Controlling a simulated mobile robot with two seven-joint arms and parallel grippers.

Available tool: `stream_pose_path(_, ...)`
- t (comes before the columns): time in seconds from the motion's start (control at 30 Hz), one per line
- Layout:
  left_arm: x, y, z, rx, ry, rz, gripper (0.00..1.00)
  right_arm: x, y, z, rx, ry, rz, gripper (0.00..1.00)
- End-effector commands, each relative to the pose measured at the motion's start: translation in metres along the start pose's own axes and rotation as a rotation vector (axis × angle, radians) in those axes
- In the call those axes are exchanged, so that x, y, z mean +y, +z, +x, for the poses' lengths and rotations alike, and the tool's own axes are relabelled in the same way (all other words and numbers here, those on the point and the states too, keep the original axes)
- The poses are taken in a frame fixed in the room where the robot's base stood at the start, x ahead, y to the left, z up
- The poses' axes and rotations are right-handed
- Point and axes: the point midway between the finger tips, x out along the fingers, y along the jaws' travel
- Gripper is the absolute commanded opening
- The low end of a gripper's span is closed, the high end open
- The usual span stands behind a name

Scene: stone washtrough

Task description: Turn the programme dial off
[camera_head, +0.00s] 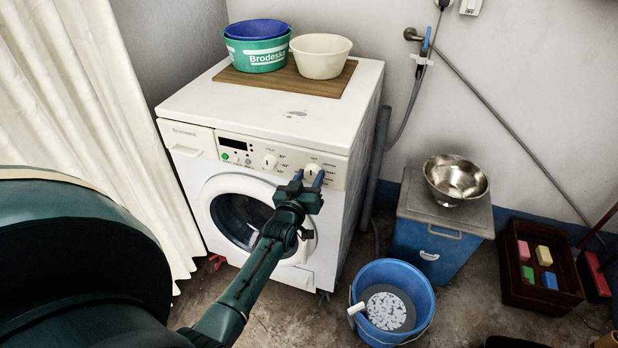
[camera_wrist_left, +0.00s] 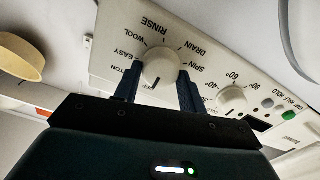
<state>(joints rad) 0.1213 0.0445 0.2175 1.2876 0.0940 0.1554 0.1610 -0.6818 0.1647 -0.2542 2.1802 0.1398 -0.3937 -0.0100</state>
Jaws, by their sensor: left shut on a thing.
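The programme dial (camera_head: 312,170) is a round white knob at the right end of the white washing machine's (camera_head: 190,180) control panel. My left gripper (camera_head: 307,180) reaches it from the front. In the left wrist view the dial (camera_wrist_left: 160,62) sits between the two dark fingers of my left gripper (camera_wrist_left: 158,80), which are shut on its sides. Labels such as RINSE, DRAIN, SPIN, WOOL and EASY ring it, upside down. A dark mark on the dial points toward the bottom of this view, near a small, partly hidden label. My right gripper is not in view.
A second white knob, for temperature (camera_wrist_left: 232,99), is beside the programme dial. Tubs (camera_head: 258,52) stand on the machine. A blue bucket (camera_head: 424,290), a blue bin (camera_head: 415,240) with a metal bowl (camera_head: 456,178), and a crate (camera_head: 515,270) stand to the right.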

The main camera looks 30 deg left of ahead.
Motion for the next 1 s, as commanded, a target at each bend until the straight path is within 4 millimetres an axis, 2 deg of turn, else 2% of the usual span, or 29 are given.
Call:
stream_pose_path(0.3,0.0,0.001,0.0,-0.001,-0.001,-0.007,0.18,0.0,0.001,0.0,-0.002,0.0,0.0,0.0)
stream_pose_path(0.33,0.0,0.001,0.0,-0.001,-0.001,-0.007,0.42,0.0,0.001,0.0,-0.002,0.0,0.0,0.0)
stream_pose_path(0.57,0.0,0.001,0.0,-0.001,0.0,-0.005,0.61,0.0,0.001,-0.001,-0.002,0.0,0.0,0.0)
stream_pose_path(0.87,0.0,0.0,-0.003,-0.001,0.0,-0.003,0.63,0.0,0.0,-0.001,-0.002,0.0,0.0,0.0)
stream_pose_path(1.0,0.0,0.001,-0.018,-0.002,-0.001,-0.003,0.63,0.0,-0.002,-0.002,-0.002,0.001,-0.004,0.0)
